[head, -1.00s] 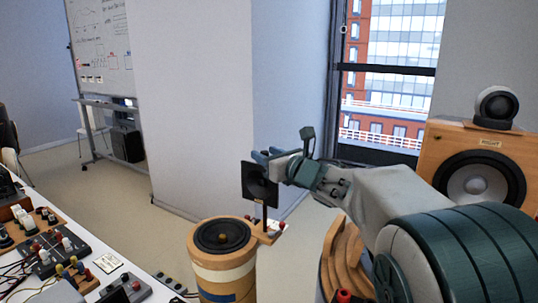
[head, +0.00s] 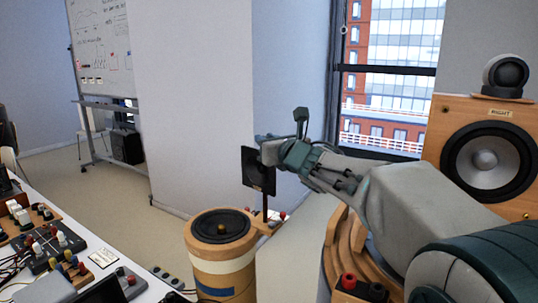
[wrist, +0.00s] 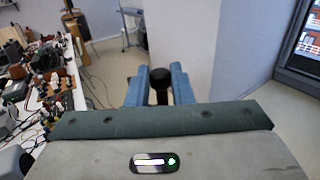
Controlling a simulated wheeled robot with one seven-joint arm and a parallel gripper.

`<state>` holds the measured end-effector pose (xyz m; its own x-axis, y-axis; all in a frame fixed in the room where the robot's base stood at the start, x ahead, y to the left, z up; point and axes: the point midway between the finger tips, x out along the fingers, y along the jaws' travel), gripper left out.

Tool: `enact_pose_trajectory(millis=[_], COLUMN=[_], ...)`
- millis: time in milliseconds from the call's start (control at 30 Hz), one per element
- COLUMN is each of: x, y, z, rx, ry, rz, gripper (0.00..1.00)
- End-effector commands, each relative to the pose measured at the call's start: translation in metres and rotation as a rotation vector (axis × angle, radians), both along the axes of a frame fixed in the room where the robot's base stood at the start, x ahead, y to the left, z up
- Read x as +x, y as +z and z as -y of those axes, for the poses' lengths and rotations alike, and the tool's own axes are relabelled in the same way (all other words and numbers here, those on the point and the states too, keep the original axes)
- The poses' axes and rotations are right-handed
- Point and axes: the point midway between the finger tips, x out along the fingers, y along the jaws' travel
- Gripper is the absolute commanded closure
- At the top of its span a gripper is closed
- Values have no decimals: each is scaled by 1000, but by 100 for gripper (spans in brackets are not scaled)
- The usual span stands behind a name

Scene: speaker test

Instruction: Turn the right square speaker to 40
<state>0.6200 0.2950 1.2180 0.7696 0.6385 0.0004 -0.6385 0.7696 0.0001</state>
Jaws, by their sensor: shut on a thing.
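My gripper (head: 266,148) is at the panel's upper right edge, reaching in from the right. The exact contact is partly hidden, and I cannot read any angle on the post or drum.
A large wooden speaker (head: 486,160) labelled RIGHT stands at the right, with a small round unit (head: 505,72) on top. A white table (head: 135,258) with boxes and cables lies at the left. A white wall (head: 197,100) rises behind the panel.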

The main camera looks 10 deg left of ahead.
Motion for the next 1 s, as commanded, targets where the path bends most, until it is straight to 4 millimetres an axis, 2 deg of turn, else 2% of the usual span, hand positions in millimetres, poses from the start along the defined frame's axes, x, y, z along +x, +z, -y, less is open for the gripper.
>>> enact_pose_trajectory(millis=[67, 1000], x=[-1, -2], y=[-9, -6], z=[-1, -4], rx=[3, -1], ry=[-32, -312], rz=[2, -2], gripper=[100, 100])
